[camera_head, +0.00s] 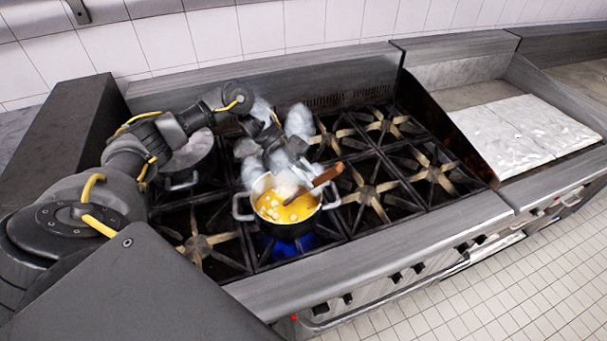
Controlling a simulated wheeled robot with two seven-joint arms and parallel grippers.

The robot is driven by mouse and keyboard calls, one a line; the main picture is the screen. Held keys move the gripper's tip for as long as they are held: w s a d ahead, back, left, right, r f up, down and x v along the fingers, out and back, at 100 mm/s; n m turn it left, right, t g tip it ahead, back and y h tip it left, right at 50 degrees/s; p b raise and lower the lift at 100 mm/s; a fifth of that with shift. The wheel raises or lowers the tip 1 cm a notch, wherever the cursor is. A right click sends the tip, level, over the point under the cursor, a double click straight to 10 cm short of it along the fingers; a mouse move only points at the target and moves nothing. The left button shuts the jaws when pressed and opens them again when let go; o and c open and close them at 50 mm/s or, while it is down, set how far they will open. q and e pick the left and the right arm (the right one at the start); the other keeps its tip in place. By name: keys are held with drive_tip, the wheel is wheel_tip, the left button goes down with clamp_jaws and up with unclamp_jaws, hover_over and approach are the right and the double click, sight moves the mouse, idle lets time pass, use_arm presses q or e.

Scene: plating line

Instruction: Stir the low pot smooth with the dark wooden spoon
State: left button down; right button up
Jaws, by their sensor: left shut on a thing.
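The low pot (287,227) sits on a front burner of the range, with a blue flame under it. It holds a yellow liquid with pale lumps in it, and white steam rises from it. The dark wooden spoon (328,174) leans over the pot's right rim, its brown handle end pointing up and right; its lower end is hidden by steam and the contents. My left gripper (294,176) is above the pot's back rim, shut on the spoon, with its fingertips partly veiled by steam. My right gripper is out of view.
A lidded pot (188,152) stands at the back left, partly behind my left arm. Several bare burner grates (371,190) lie right of the low pot. Control knobs (396,278) line the front edge.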

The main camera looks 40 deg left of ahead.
sight(325, 172)
use_arm(q)
drive_tip(key=shift+d+r, duration=0.6)
drive_tip(key=shift+r, duration=0.25)
drive_tip(key=shift+d+r, duration=0.55)
drive_tip(key=shift+r, duration=0.35)
drive_tip(key=shift+d+r, duration=0.6)
drive_tip(key=shift+r, duration=0.25)
drive_tip(key=shift+r, duration=2)
